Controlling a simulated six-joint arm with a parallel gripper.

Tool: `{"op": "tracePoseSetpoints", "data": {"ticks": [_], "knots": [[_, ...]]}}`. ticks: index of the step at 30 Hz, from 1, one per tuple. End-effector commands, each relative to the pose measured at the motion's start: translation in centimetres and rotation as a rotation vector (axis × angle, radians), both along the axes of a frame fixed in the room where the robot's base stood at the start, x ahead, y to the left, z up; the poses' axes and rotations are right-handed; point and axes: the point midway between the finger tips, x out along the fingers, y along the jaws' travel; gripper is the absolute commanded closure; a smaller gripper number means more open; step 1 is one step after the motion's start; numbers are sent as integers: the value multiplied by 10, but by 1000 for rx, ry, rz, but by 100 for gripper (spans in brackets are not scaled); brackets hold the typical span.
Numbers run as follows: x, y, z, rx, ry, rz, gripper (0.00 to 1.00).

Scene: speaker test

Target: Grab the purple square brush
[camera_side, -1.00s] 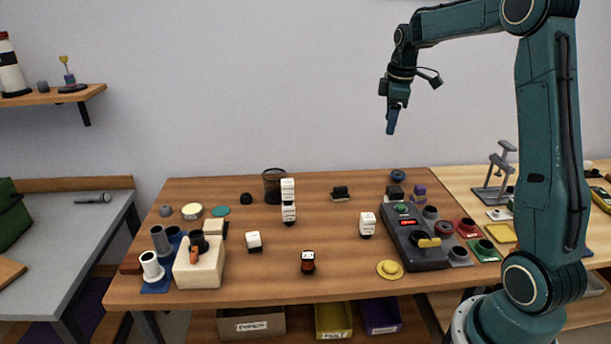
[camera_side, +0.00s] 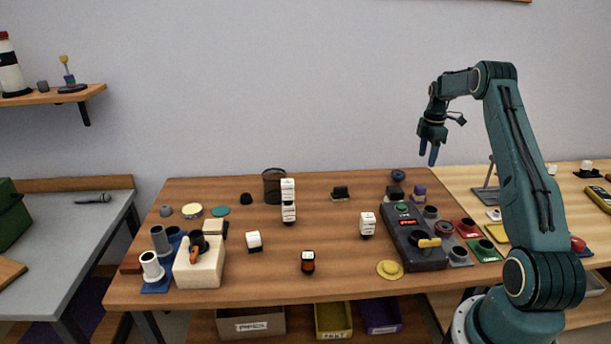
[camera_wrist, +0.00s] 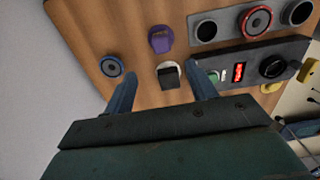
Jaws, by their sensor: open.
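The purple square brush (camera_side: 419,191) stands at the back right of the brown table, just behind the control box. In the wrist view the purple brush (camera_wrist: 160,39) is at the upper middle, beyond the fingertips. My gripper (camera_side: 428,159) is above the table's back right area, higher than the brush and apart from it. In the wrist view my gripper (camera_wrist: 161,76) has its two blue fingers apart with nothing held. A black square brush-like piece (camera_wrist: 169,77) shows between and beyond the fingers.
A blue ring-shaped piece (camera_wrist: 111,66) lies left of the purple brush in the wrist view. The dark control box (camera_side: 415,255) is in front of the brush. A stacked white-and-black column (camera_side: 288,200) stands mid-table. The air around my gripper is clear.

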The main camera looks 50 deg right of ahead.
Motion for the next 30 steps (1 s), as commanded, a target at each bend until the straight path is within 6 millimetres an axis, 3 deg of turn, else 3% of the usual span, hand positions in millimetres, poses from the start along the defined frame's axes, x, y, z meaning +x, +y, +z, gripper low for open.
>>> {"op": "tracePoseSetpoints", "data": {"ticks": [8,22,30], "knots": [[0,0,-6,1,1,0,44],[0,1,-69,3,1,-1,44],[0,1,-86,1,1,-1,44]]}}
